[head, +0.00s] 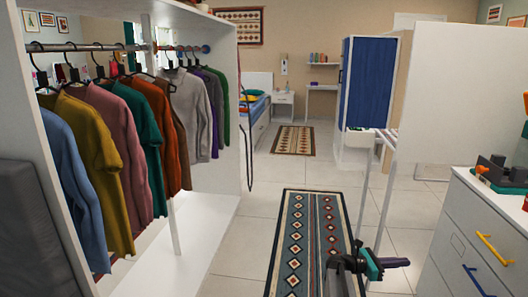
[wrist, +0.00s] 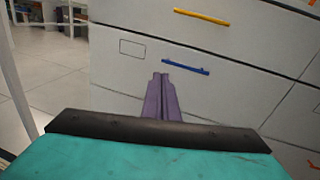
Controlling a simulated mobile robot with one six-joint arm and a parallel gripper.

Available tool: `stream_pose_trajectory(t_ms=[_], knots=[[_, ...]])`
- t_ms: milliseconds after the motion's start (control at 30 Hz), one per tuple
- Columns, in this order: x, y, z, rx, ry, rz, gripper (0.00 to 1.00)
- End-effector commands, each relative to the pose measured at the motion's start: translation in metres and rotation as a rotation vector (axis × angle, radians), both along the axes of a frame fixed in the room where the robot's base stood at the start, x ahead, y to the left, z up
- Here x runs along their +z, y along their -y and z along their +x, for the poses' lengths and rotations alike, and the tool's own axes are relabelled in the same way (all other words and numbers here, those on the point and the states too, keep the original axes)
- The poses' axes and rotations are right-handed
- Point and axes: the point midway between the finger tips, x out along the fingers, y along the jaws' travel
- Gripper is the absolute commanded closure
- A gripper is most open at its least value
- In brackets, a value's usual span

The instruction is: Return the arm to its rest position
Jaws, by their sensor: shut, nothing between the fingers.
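My gripper (head: 398,263) shows at the lower right of the head view, low over the floor beside the patterned runner rug. Its purple fingers point right, towards the white drawer unit (head: 466,237). In the wrist view the purple fingers (wrist: 161,92) are together, with nothing between them. Beyond them is the front of the drawer unit (wrist: 120,75), with a yellow handle (wrist: 201,16) above a blue handle (wrist: 186,67). The fingers appear apart from the drawer front. Most of my arm is out of view.
The open wardrobe (head: 205,240) with several hanging clothes stands at left. The runner rug (head: 312,240) lies on the floor between it and the drawers. A white-legged frame (head: 388,185) and a white partition (head: 465,100) stand behind the gripper. The middle floor is clear.

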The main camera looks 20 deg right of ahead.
Motion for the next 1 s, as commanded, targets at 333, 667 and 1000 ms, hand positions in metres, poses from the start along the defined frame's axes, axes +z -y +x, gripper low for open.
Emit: stream_pose_trajectory(t_ms=[333,667,1000], knots=[[-0.054,-0.118,0.043,0.128,-0.013,0.184,1.0],[-0.123,-0.246,0.029,0.15,0.094,0.413,1.0],[-0.183,-0.382,-0.04,0.001,0.286,0.645,1.0]])
